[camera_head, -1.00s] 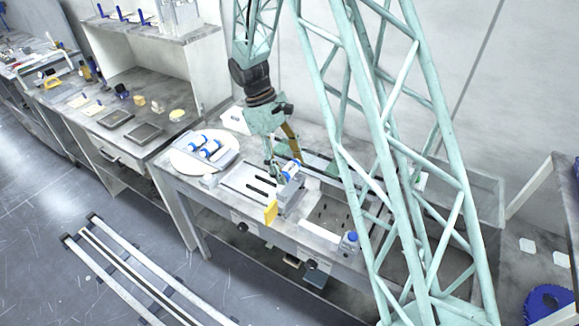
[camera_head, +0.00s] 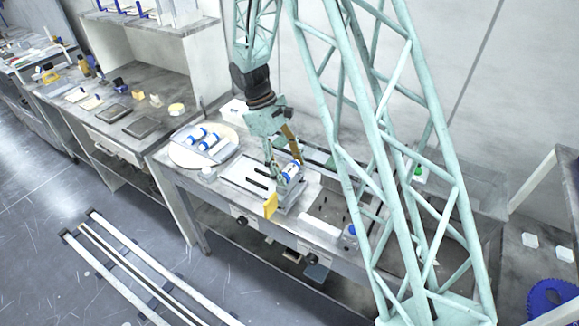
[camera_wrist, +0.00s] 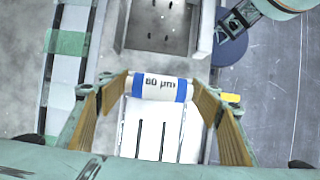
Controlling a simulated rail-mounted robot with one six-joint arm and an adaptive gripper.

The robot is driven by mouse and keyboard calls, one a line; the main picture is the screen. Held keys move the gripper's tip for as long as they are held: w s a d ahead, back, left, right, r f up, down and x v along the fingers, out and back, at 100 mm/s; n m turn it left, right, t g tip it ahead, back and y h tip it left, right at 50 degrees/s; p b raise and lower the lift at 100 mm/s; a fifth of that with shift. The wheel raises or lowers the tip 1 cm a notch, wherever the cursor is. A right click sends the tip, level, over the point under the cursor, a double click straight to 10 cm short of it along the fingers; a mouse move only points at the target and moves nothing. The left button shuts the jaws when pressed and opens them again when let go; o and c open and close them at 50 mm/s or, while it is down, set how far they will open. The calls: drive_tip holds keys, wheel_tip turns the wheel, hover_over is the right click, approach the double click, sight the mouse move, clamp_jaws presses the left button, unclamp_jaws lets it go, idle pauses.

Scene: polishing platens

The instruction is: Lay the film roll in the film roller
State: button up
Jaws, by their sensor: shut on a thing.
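The film roll, white with blue ends and marked "60 µm", lies crosswise between the two fingers of my gripper (camera_wrist: 160,92) in the wrist view (camera_wrist: 158,84). My gripper is shut on its ends. In the head view, the roll (camera_head: 291,172) is at the gripper (camera_head: 285,168), low over the grey fixture (camera_head: 287,198) that appears to be the film roller. A yellow piece (camera_head: 271,206) stands at its front. I cannot tell whether the roll touches the fixture; its seat is hidden under the roll and fingers.
A pale plate with dark slots (camera_head: 238,178) lies left of the fixture. A sunken grey basin (camera_head: 335,206) and a blue-capped bottle (camera_head: 350,236) are to the right.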

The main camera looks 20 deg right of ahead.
drive_tip(key=shift+s+f+b, duration=0.15)
drive_tip(key=shift+f+b, duration=0.15)
drive_tip(key=shift+f, duration=0.4)
drive_tip(key=shift+s+f+b, duration=0.15)
drive_tip(key=shift+f+b, duration=0.15)
drive_tip(key=shift+f, duration=0.35)
drive_tip(key=shift+c, duration=0.7)
drive_tip(key=o, duration=0.3)
drive_tip(key=shift+w+f, duration=0.1)
drive_tip(key=shift+f, duration=0.1)
drive_tip(key=o, duration=1.5)
drive_tip(key=shift+w+r, duration=0.1)
drive_tip(key=shift+w, duration=0.05)
drive_tip(key=shift+o, duration=0.3)
drive_tip(key=shift+r, duration=0.1)
drive_tip(key=shift+w+r, duration=0.1)
drive_tip(key=shift+r, duration=0.05)
drive_tip(key=v, duration=1.1)
drive_tip(key=shift+r, duration=0.3)
